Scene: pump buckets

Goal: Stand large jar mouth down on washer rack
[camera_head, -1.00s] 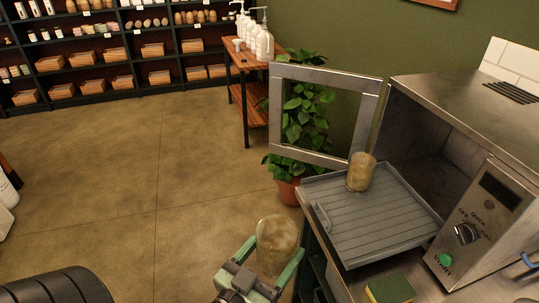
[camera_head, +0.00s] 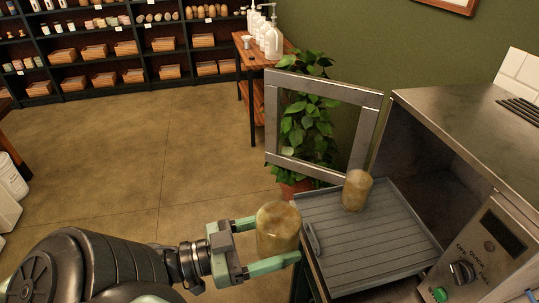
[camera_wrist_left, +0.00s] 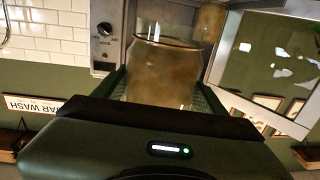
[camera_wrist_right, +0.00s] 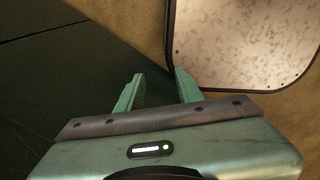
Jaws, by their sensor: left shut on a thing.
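My left gripper (camera_head: 272,245) is shut on the large jar (camera_head: 278,230), a cloudy, brownish glass jar. Its long axis is about upright, just left of the rack's edge and not over the rack. It also fills the middle of the left wrist view (camera_wrist_left: 163,72), where a clear end shows; I cannot tell for certain which end is the mouth. The washer rack (camera_head: 385,258) is a grey ribbed tray out in front of the washer's opening. A smaller jar (camera_head: 357,191) stands on its far left part. My right gripper (camera_wrist_right: 160,92) is open and empty in the right wrist view.
The steel washer (camera_head: 480,130) stands at the right with its framed door (camera_head: 275,125) open behind the rack. A potted plant (camera_head: 300,130) is behind the door. A wooden cart (camera_head: 262,98) with pump bottles stands farther back. The floor at left is free.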

